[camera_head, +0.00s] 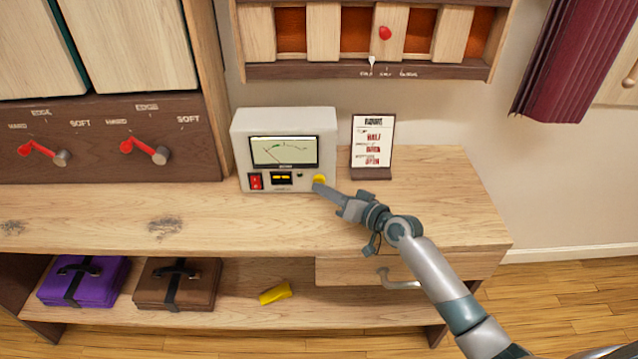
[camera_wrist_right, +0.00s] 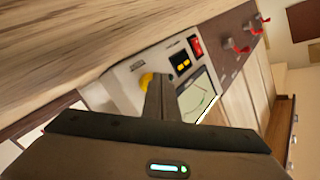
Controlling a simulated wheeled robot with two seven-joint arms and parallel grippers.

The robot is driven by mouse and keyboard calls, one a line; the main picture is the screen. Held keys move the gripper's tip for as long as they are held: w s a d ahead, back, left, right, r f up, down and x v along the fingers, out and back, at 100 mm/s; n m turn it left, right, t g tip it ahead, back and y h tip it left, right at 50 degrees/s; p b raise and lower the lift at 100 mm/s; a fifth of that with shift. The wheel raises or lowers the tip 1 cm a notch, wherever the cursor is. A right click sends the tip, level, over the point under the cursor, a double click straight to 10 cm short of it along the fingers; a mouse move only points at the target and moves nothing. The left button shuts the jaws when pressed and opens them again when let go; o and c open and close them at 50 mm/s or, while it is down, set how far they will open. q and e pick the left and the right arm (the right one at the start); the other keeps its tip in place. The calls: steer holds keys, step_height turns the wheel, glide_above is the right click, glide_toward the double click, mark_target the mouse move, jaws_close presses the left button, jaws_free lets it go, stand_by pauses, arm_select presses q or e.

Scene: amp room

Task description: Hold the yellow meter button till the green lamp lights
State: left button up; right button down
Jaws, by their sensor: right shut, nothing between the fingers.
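The white meter box (camera_head: 240,135) stands on the wooden bench, with a dial screen (camera_head: 284,151) and a red switch (camera_head: 256,181) on its front. The round yellow button (camera_head: 319,179) is at the lower right of that front. My right gripper (camera_head: 319,187) is shut and empty, its fingertips at the yellow button; I cannot tell whether they press it. In the right wrist view the yellow button (camera_wrist_right: 146,80) shows beside my shut fingers (camera_wrist_right: 160,90). A small dark round spot (camera_head: 300,175) sits left of the button; no green light shows on it. My left gripper is out of view.
A printed card (camera_head: 372,142) stands on the bench right of the meter. Red levers (camera_head: 40,150) are on the cabinet at the left. Below, a purple case (camera_head: 84,282), a brown case (camera_head: 178,285) and a yellow object (camera_head: 275,293) lie on the shelf. The bench left of the meter is clear.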

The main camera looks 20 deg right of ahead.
steer(key=shift+w+d, duration=0.15)
steer(key=shift+w, duration=0.15)
stand_by(0.6)
steer(key=shift+s+f, duration=0.15)
steer(key=shift+f, duration=0.05)
stand_by(2.7)
steer(key=shift+s+f, duration=0.1)
steer(key=shift+s+a+f, duration=0.15)
steer(key=shift+s+a, duration=0.1)
steer(key=shift+s, duration=0.3)
steer(key=shift+s+r, duration=0.1)
steer(key=shift+r, duration=0.1)
steer(key=shift+s+a+r+p, duration=0.1)
steer(key=shift+s+a+p, duration=0.1)
steer(key=shift+s+p, duration=0.3)
steer(key=shift+s+a+p, duration=0.15)
steer(key=shift+s+p, duration=0.2)
steer(key=shift+s, duration=0.2)
steer(key=shift+s+a+p, duration=0.2)
steer(key=shift+s+p, duration=0.05)
steer(key=shift+s, duration=0.35)
steer(key=shift+s+a+p, duration=0.15)
steer(key=shift+s+p, duration=0.1)
steer(key=shift+s, duration=0.5)
